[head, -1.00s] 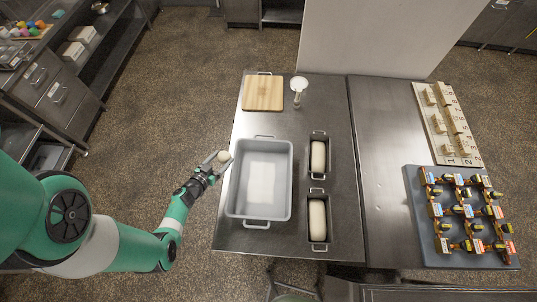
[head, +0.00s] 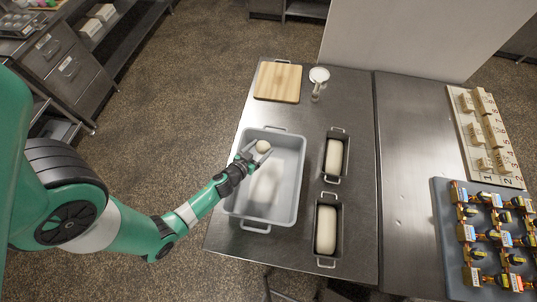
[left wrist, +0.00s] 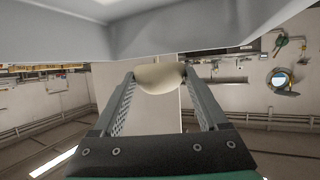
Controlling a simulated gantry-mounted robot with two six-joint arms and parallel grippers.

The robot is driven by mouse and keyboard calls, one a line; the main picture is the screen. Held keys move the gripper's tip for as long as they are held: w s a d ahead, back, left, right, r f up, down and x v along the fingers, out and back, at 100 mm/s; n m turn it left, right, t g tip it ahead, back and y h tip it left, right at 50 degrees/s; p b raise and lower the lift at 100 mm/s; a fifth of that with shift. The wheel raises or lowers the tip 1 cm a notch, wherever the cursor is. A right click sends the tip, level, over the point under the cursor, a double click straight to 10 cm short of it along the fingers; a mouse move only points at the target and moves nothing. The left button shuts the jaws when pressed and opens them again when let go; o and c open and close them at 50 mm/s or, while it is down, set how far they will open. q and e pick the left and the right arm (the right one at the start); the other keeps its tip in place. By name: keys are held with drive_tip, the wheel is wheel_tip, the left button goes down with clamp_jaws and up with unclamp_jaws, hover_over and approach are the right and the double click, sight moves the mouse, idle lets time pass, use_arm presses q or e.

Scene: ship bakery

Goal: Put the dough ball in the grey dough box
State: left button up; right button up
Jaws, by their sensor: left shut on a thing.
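The pale dough ball (head: 263,146) is between the fingers of my left gripper (head: 258,153), which is shut on it. In the head view the gripper and ball are over the upper part of the grey dough box (head: 288,197). The left wrist view also shows the dough ball (left wrist: 160,77) between the two fingers, with a grey wall of the box (left wrist: 165,40) across the top. The ball's exact height over the box floor is hard to tell. The box is open and has a lighter patch on its floor. My right gripper is not in view.
Two loaf tins with dough (head: 335,157) (head: 326,229) stand right of the box. A wooden board (head: 278,81) and a white-topped utensil (head: 319,75) lie behind it. Farther right are a numbered rack (head: 487,135) and a dark tray of small items (head: 447,200).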

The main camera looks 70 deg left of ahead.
use_arm(q)
drive_tip(key=shift+w+d+f+b, duration=0.15)
drive_tip(key=shift+w+f+b, duration=0.2)
drive_tip(key=shift+f, duration=0.25)
drive_tip(key=shift+w+d+f+b, duration=0.1)
drive_tip(key=shift+w+f+b, duration=0.1)
drive_tip(key=shift+w+f, duration=0.25)
drive_tip(key=shift+w+d+f+b, duration=0.1)
drive_tip(key=shift+w+f+b, duration=0.1)
drive_tip(key=shift+f+b, duration=0.15)
drive_tip(key=shift+w, duration=0.15)
drive_tip(key=f+b, duration=0.3)
drive_tip(key=f, duration=0.1)
drive_tip(key=shift+w+d+b, duration=0.15)
drive_tip(key=shift+w+b, duration=0.15)
drive_tip(key=shift+b, duration=0.05)
drive_tip(key=shift+w+r, duration=0.1)
drive_tip(key=shift+f+b, duration=0.6)
drive_tip(key=shift+f, duration=0.05)
drive_tip(key=o, duration=1.3)
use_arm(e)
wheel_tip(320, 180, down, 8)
use_arm(q)
drive_tip(key=shift+o, duration=0.2)
drive_tip(key=shift+r, duration=0.1)
